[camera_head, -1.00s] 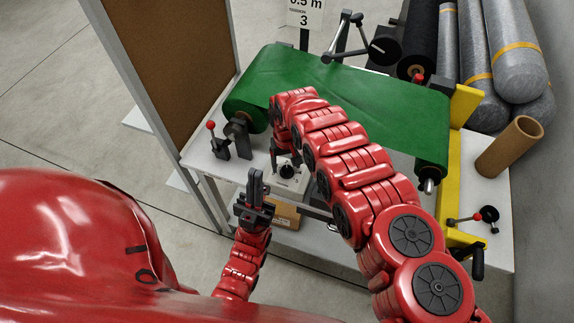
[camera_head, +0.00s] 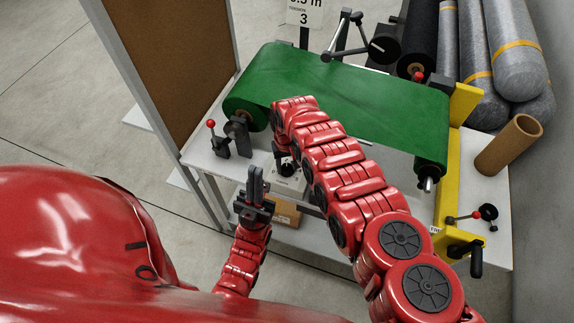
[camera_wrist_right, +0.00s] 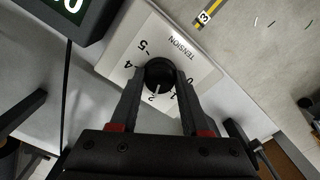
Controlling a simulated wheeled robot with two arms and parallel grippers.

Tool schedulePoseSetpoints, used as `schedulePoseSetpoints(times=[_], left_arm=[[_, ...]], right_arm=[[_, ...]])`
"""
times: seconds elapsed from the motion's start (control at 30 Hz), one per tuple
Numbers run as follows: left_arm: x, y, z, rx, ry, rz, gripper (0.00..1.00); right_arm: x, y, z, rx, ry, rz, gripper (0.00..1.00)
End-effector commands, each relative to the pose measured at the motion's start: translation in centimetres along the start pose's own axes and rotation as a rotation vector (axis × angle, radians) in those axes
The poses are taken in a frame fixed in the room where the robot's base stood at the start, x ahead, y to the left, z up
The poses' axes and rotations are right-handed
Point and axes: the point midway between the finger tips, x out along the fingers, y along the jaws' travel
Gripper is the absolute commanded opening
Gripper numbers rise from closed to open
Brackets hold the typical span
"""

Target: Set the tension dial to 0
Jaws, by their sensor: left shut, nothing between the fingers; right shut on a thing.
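The tension dial is a black round knob (camera_wrist_right: 159,73) on a white plate (camera_wrist_right: 118,50) marked TENSION, with numbers around it. The knob's white line points near the 2; the 3 is hidden by a finger. My right gripper (camera_wrist_right: 160,82) is shut on the knob, one finger on each side. In the head view the dial plate (camera_head: 287,183) sits at the front of the machine, partly covered by my right gripper (camera_head: 284,158). My left gripper (camera_head: 254,184) is shut and empty, held upright in front of the machine, apart from the dial.
A green belt (camera_head: 345,95) spans the machine top. A red-knobbed lever (camera_head: 216,140) stands left of the dial, and a crank (camera_head: 470,255) is at the right. A brown board (camera_head: 170,50) stands at left.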

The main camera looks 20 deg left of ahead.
Motion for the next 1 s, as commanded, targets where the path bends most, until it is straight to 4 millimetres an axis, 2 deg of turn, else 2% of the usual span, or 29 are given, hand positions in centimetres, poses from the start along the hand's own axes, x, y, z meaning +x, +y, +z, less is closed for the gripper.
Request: schedulePoseSetpoints(times=[0.03, 0.1, 0.47, 0.67, 1.0], left_arm=[[0.0, 0.0, 0.0, 0.000, 0.000, 0.000, 0.00], [0.0, 0.0, 0.0, 0.000, 0.000, 0.000, 0.00], [-0.5, 0.0, 0.1, 0.000, 0.000, 0.000, 0.00], [-1.6, 0.1, 0.3, 0.000, 0.000, 0.000, 0.00], [-4.5, 0.2, 0.8, 0.000, 0.000, 0.000, 0.00]], right_arm=[[0.0, 0.0, 0.0, 0.000, 0.000, -0.001, 0.08], [0.0, 0.0, 0.0, 0.000, 0.000, -0.001, 0.00], [0.2, 0.0, 0.1, -0.050, -0.002, 0.000, 0.00], [0.5, 0.2, 0.1, -0.168, -0.005, 0.001, 0.00], [0.6, 0.2, 0.0, -0.478, 0.000, 0.000, 0.00]])
